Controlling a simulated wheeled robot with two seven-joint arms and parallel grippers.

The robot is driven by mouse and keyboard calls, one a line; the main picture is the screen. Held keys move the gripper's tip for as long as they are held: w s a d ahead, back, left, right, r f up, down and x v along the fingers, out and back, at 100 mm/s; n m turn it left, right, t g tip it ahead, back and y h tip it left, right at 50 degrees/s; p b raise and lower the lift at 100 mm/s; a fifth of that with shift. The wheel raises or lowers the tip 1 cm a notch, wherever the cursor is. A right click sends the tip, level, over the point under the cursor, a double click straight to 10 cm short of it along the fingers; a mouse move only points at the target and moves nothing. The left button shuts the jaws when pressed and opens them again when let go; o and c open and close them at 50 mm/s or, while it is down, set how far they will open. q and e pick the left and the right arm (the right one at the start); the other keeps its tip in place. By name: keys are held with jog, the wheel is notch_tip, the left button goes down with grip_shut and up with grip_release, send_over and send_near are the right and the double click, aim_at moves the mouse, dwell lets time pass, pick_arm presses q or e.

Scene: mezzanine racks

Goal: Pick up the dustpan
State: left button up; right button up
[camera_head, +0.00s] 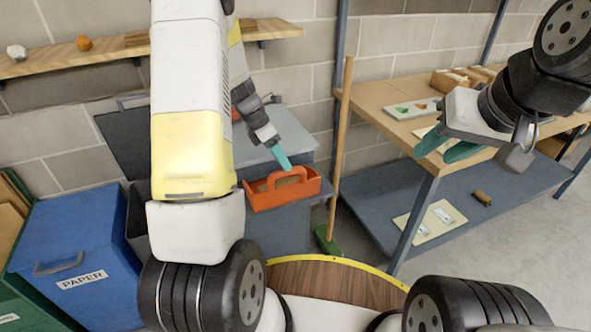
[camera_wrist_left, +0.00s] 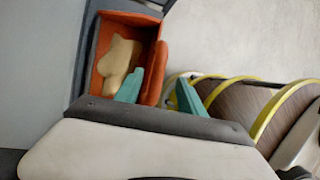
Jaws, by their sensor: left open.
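I cannot make out a dustpan for certain in either view. An orange caddy with a raised handle (camera_head: 282,188) sits on a grey surface in the head view. It also shows in the left wrist view (camera_wrist_left: 104,50), with a tan object (camera_wrist_left: 118,62) inside. My left gripper (camera_head: 281,158) is just above the caddy, teal fingers pointing down. In the wrist view its fingers (camera_wrist_left: 160,93) are apart, near the caddy's orange handle; contact cannot be told. My right gripper (camera_head: 447,146) hangs at the right by the workbench, fingers apart and empty.
A broom (camera_head: 341,150) with a green head leans beside the caddy. A blue paper bin (camera_head: 75,255) stands at left. A wooden workbench (camera_head: 385,97) with a grey lower shelf (camera_head: 385,205) is at right. A wall shelf (camera_head: 105,55) is at upper left. Floor at far right is clear.

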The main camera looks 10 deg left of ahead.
pick_arm(q)
jog(key=x, duration=0.6)
jog(key=shift+a+f, duration=0.1)
jog(key=shift+a, duration=0.15)
grip_shut()
dwell(1.1)
